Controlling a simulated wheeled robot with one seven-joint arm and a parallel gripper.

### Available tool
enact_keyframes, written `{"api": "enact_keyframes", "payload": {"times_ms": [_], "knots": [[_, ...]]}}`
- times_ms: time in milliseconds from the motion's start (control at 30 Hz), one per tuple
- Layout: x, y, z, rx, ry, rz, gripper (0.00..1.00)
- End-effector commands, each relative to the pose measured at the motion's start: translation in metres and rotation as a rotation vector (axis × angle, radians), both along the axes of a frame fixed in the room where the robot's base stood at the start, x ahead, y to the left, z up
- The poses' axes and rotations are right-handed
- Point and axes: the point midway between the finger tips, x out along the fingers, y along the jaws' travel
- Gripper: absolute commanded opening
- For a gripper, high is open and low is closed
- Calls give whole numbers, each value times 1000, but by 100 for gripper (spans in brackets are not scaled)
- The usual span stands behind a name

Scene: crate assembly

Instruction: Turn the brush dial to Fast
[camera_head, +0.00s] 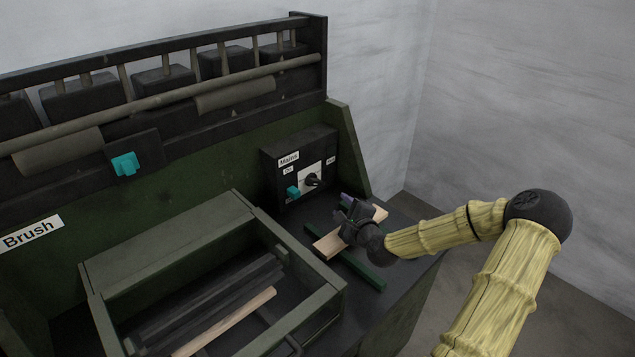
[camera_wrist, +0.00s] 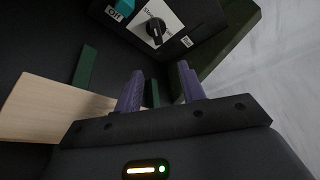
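A "Brush" label (camera_head: 31,234) is on the green back wall at the left of the head view. A teal block-shaped handle (camera_head: 125,164) sits on a dark box above and right of it. No "Fast" marking is readable, and I cannot tell whether this handle is the brush dial. A black box labelled "Mains" (camera_head: 289,159) carries a black knob (camera_head: 312,180) on a white plate and a teal piece (camera_head: 293,192); the knob also shows in the wrist view (camera_wrist: 156,29). My gripper (camera_wrist: 159,76) is open, its purple fingers apart and empty, below and in front of that box.
A pale wooden board (camera_head: 328,246) lies under my gripper across a green strip (camera_head: 361,272). A green open-topped crate frame (camera_head: 167,245) holding dark slats and a pale slat stands left of it. A long roller bar (camera_head: 170,97) runs along the upper back.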

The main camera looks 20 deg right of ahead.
Motion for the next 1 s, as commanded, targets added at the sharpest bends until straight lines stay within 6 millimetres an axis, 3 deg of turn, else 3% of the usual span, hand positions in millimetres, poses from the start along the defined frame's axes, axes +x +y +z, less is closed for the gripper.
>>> {"api": "enact_keyframes", "payload": {"times_ms": [200,367,1000], "knots": [[9,17,-1,-1,0,28,40],[26,16,-5,-1,0,24,40],[124,8,-25,-1,0,5,40]]}}
